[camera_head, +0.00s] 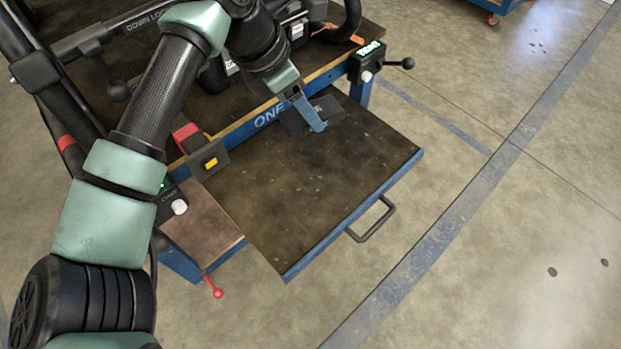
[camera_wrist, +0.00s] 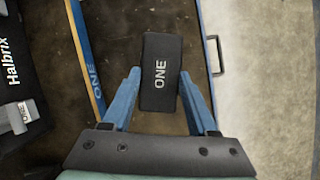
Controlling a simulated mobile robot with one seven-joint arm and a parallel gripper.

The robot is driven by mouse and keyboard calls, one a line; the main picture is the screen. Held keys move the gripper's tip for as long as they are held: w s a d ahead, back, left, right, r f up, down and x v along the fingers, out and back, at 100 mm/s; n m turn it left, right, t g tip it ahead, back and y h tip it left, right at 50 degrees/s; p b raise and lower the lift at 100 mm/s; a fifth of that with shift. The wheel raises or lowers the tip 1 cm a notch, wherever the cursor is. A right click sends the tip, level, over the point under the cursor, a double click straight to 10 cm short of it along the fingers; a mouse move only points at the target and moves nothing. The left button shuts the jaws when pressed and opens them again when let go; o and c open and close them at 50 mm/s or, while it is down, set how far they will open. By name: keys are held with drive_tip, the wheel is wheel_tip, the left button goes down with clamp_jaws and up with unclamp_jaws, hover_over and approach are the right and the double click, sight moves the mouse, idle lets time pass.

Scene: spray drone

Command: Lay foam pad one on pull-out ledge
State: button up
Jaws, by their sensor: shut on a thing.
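Foam pad one is a black block (camera_wrist: 159,92) marked ONE in white in the wrist view. My gripper (camera_wrist: 160,74) is shut on it, with a blue finger against each long side. In the head view my gripper (camera_head: 315,119) is over the inner back part of the pull-out ledge, close to the blue rail marked ONE. The pad (camera_head: 331,107) shows there as a dark shape, partly hidden by the fingers. The pull-out ledge (camera_head: 310,190) is a brown board with a blue edge, slid out and bare. I cannot tell whether the pad touches it.
A grey handle (camera_head: 372,219) sticks out from the ledge's front edge. A black clamp box with a knob (camera_head: 369,62) stands at the rail's right end. A red and black block with a yellow button (camera_head: 205,152) stands left of the ledge. Open floor lies right.

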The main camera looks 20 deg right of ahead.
sight(312, 160)
drive_tip(key=f+n+b, duration=0.1)
drive_tip(key=f+b, duration=0.2)
drive_tip(key=f, duration=0.1)
drive_tip(key=w+f+n+b, duration=0.1)
drive_tip(key=f+b, duration=0.2)
drive_tip(key=f, duration=0.2)
drive_tip(key=f+n+t+b, duration=0.1)
drive_tip(key=f+b, duration=0.3)
drive_tip(key=f, duration=0.1)
drive_tip(key=shift+w+d+f, duration=0.2)
drive_tip(key=shift+d+f, duration=0.05)
drive_tip(key=shift+d, duration=0.05)
drive_tip(key=shift+f, duration=0.15)
drive_tip(key=o, duration=1.3)
drive_tip(key=p+v, duration=0.4)
drive_tip(key=v, duration=0.8)
drive_tip(key=shift+s+d+r+p, duration=0.1)
drive_tip(key=shift+d+r+p, duration=0.1)
drive_tip(key=shift+p, duration=0.15)
